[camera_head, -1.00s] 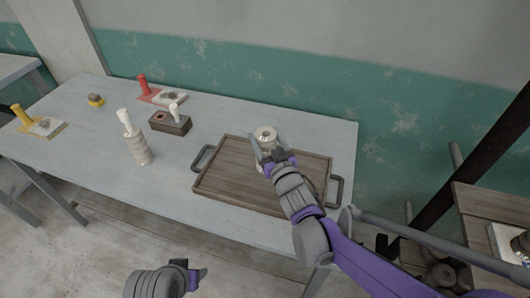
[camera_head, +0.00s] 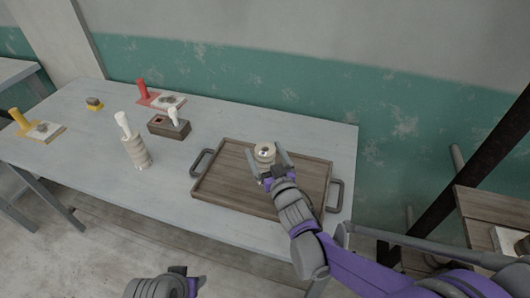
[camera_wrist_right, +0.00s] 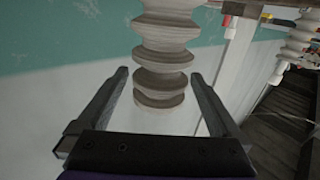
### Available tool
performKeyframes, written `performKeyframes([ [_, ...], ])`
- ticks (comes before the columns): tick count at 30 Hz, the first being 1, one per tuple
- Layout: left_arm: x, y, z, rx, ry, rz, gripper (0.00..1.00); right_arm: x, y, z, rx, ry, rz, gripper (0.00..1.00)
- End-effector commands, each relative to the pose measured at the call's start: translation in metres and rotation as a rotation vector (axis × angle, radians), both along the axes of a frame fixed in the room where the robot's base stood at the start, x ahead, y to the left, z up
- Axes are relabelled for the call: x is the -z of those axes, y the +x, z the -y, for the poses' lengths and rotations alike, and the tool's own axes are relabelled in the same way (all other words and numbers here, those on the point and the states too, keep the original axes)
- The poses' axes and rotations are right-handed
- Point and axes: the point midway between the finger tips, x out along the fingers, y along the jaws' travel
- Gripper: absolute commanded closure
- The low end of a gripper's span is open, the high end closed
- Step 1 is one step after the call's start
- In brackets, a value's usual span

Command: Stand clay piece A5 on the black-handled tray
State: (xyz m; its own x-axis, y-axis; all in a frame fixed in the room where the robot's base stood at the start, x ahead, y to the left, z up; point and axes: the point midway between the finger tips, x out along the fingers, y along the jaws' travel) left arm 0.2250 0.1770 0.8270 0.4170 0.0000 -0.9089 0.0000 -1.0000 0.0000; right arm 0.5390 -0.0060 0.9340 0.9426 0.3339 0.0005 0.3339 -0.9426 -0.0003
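A pale ridged clay piece (camera_head: 265,151) stands upright on the wooden tray with dark handles (camera_head: 226,188), near the tray's back middle. I cannot read a label on it. My right gripper (camera_head: 268,163) is at its near side, with its fingers spread to either side. In the right wrist view the ridged clay piece (camera_wrist_right: 162,60) shows between the open fingers, with a gap on both sides. My left gripper (camera_head: 187,280) is low in the head view, away from the table; its fingers are only partly seen.
Another ridged piece (camera_head: 139,155) with a white top stands left of the tray. Behind are a dark block (camera_head: 169,127) with a white-handled item, a red-handled board (camera_head: 160,101), a yellow-handled board (camera_head: 43,132) and a small yellow object (camera_head: 94,104). The table (camera_head: 85,155) between is clear.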

Motion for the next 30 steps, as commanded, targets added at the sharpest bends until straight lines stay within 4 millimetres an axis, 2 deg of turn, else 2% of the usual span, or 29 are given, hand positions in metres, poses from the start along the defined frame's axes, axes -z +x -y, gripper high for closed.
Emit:
performKeyframes([
  [9, -0.005, 0.000, 0.000, 0.000, 0.000, 0.001, 0.43, -0.005, -0.002, 0.001, 0.000, 0.000, 0.000, 0.00],
  [14, -0.001, 0.000, 0.000, 0.000, 0.000, 0.000, 0.43, -0.003, -0.029, 0.010, 0.000, -0.001, 0.000, 0.00],
  [21, 0.001, 0.000, 0.000, 0.000, 0.000, 0.000, 0.43, -0.004, -0.079, 0.028, 0.001, -0.001, 0.000, 0.00],
  [25, 0.001, 0.000, 0.000, 0.000, 0.000, 0.000, 0.43, -0.004, -0.098, 0.035, 0.001, -0.001, 0.001, 0.00],
  [30, 0.001, 0.000, 0.000, 0.000, 0.000, 0.000, 0.43, -0.004, -0.112, 0.039, 0.000, 0.000, 0.000, 0.00],
])
